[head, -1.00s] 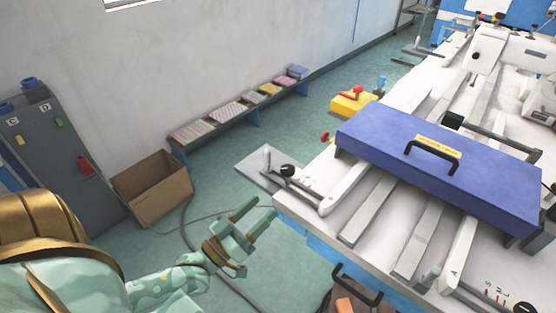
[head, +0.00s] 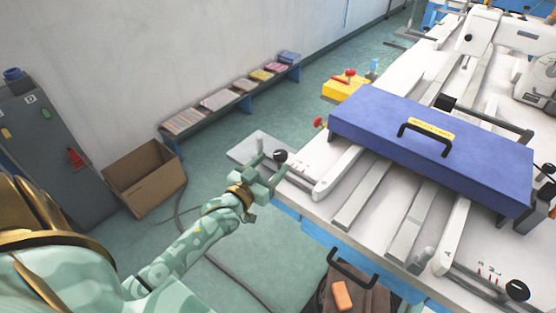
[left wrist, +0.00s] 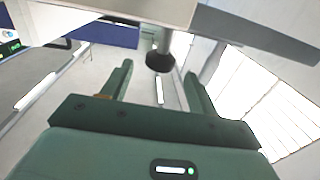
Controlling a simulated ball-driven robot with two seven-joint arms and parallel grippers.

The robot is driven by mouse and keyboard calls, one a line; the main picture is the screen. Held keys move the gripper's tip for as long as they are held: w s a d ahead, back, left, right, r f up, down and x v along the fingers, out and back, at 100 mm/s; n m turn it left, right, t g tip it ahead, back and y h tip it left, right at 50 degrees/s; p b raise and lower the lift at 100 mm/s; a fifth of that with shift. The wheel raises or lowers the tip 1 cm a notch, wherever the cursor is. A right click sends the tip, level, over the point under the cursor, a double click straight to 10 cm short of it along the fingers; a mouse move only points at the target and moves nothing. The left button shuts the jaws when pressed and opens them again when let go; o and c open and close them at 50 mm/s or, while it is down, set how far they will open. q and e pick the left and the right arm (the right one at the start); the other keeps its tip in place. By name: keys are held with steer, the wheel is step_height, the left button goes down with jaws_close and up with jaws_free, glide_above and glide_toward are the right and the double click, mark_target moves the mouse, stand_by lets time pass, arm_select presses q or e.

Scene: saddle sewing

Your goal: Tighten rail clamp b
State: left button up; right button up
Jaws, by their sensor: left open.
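A black round clamp knob (head: 281,156) stands at the left end of a rail at the table's left corner; I read no letter beside it. My left gripper (head: 270,166) is open, its fingers close to this knob. In the left wrist view the dark knob (left wrist: 160,62) shows between and beyond the fingertips of the left gripper (left wrist: 159,73), with a gap on both sides; I cannot tell whether they touch it. Another black knob (head: 518,290) is at the near right, by a white arm marked A (head: 447,258). My right gripper is not in view.
A blue cover (head: 365,125) with a black handle lies across the rails on the white table (head: 318,208). A yellow box (head: 343,88) with a red knob is behind the corner.

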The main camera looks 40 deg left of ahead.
mark_target(276, 159)
arm_select(q)
steer(key=shift+w, duration=1.8)
steer(key=shift+c, duration=0.3)
steer(key=c, duration=0.9)
steer(key=shift+c, duration=0.2)
steer(key=shift+h+b, duration=0.3)
